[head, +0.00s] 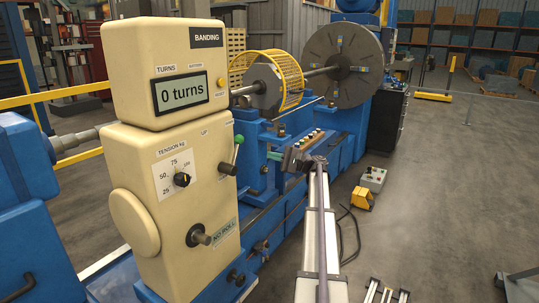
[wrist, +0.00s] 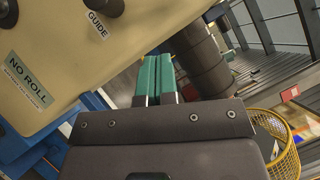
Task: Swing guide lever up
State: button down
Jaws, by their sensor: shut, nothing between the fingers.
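The guide lever (head: 237,153) is on the right side of the cream banding machine (head: 150,75). Its grey rod rises from a dark hub, leaning slightly right, with a green knob on top. An "UP" label is to its left. My gripper (head: 271,155) is right of the lever, with a visible gap between them in the head view. Its green fingers are together and empty. In the wrist view, my gripper (wrist: 158,62) points past the machine's edge. The GUIDE label (wrist: 97,25) and a dark hub show at the top; the lever's rod and knob are not visible there.
The machine's display (head: 181,93) reads "0 turns". A NO ROLL label (head: 224,232) and a stub shaft (head: 200,237) are lower on the machine. A yellow cage (head: 285,77) and large grey disc (head: 343,62) stand behind on blue stands. Open floor lies right.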

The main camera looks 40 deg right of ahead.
jog(key=w+a+r+p, duration=0.3)
jog(key=w+a, duration=0.1)
jog(key=a, duration=0.4)
jog(key=shift+w+a+r, duration=0.2)
jog(key=shift+w+a, duration=0.15)
jog(key=shift+w, duration=0.05)
